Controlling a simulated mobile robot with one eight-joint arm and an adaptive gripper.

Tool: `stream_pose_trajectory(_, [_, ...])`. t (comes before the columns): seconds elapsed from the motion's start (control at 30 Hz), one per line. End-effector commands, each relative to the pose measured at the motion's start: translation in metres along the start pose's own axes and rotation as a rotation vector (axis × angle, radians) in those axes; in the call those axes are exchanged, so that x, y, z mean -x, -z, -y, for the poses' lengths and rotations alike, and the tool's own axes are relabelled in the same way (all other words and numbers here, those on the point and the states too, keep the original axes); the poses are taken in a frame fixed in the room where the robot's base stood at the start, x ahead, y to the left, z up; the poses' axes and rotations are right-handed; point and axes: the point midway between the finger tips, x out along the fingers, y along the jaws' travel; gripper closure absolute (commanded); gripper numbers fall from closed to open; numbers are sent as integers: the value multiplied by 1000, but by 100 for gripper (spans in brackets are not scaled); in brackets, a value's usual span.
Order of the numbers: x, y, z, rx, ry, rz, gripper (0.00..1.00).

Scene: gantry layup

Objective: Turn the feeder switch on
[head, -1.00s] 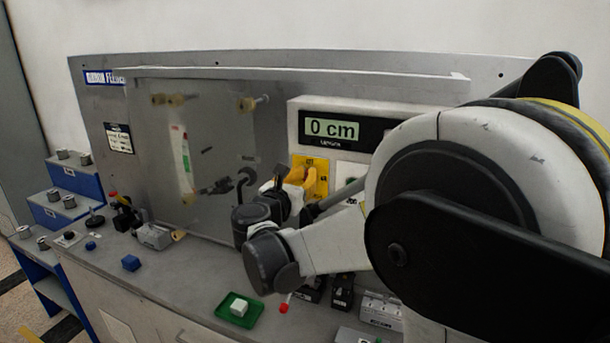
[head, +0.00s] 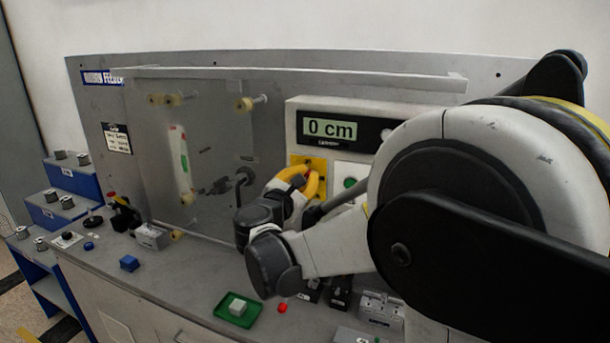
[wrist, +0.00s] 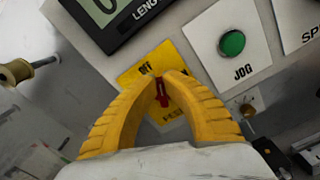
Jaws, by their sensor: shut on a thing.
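The feeder switch is a small red knob (wrist: 162,92) on a yellow plate (wrist: 150,60), seen in the wrist view between my fingertips. In the head view the yellow plate (head: 318,163) sits under the length display, and my fingers cover most of it. My gripper (wrist: 162,76) has two yellow ribbed fingers, closed on the red knob. It also shows in the head view (head: 306,174), up against the panel. Part of the lettering on the plate is hidden by the fingers.
A green JOG button (wrist: 232,43) is on a white plate right of the switch. The length display (head: 332,128) reads 0 cm. Rollers (head: 244,104) stick out from the panel at left.

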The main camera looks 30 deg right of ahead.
Motion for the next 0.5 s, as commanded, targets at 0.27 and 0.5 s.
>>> stream_pose_trajectory(0.27, [0, 1, 5, -262, 1, 1, 100])
stream_pose_trajectory(0.5, [0, 2, 9, -490, 1, 1, 100])
